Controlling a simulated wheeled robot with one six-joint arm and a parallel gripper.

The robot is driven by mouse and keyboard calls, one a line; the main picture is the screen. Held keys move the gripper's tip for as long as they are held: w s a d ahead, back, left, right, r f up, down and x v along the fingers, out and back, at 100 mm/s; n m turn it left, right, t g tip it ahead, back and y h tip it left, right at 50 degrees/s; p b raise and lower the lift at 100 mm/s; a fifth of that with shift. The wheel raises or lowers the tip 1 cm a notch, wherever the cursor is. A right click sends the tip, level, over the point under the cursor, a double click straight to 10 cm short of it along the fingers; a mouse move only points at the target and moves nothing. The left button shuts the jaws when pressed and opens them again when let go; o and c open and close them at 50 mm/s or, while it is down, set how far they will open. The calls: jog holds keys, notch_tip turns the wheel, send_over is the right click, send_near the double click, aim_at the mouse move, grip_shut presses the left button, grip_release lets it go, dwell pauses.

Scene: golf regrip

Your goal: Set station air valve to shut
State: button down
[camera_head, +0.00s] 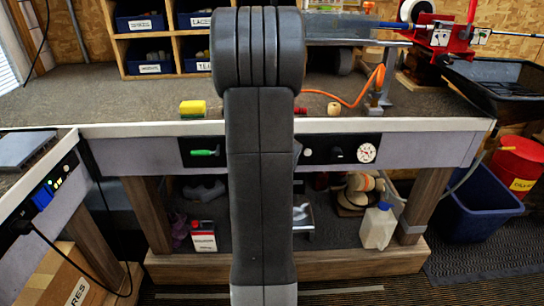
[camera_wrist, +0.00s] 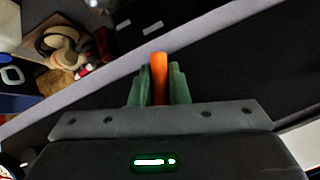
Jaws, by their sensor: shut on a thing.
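My gripper (camera_wrist: 158,85) shows in the wrist view, its two green fingers closed on either side of an upright orange piece. This orange piece (camera_wrist: 159,64) looks like the air valve's lever; its base is hidden behind the gripper body, so its exact setting cannot be told. In the head view my arm covers the middle of the bench front, hiding the gripper and the lever. The black control panel (camera_head: 315,157) shows at the right of my arm, with a black knob (camera_head: 337,154) and a round white gauge (camera_head: 366,153).
A green handle (camera_head: 205,152) sits on the panel left of my arm. A yellow sponge (camera_head: 193,108) and orange hose (camera_head: 350,101) lie on the bench top. Below are a red-and-white can (camera_head: 203,237) and white jug (camera_head: 377,227). A blue bin (camera_head: 480,205) stands right.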

jog(key=shift+s+d+r+n+h+p, duration=0.2)
jog(key=shift+d+n+h+p, duration=0.35)
jog(key=shift+p, duration=3.9)
jog(key=shift+w+h+p, duration=0.1)
jog(key=shift+h+p, duration=0.35)
jog(key=shift+p, duration=0.8)
jog(key=p, duration=0.2)
jog(key=shift+d+f+p, duration=0.1)
jog(key=shift+f+p, duration=0.05)
jog(key=shift+p, duration=0.25)
jog(key=shift+d+f+n+h+p, duration=0.15)
jog(key=shift+f+n+h+p, duration=0.2)
jog(key=shift+p, duration=0.5)
jog(key=shift+r, duration=0.1)
jog(key=c, duration=1.4)
grip_release()
jog(key=shift+r, duration=0.1)
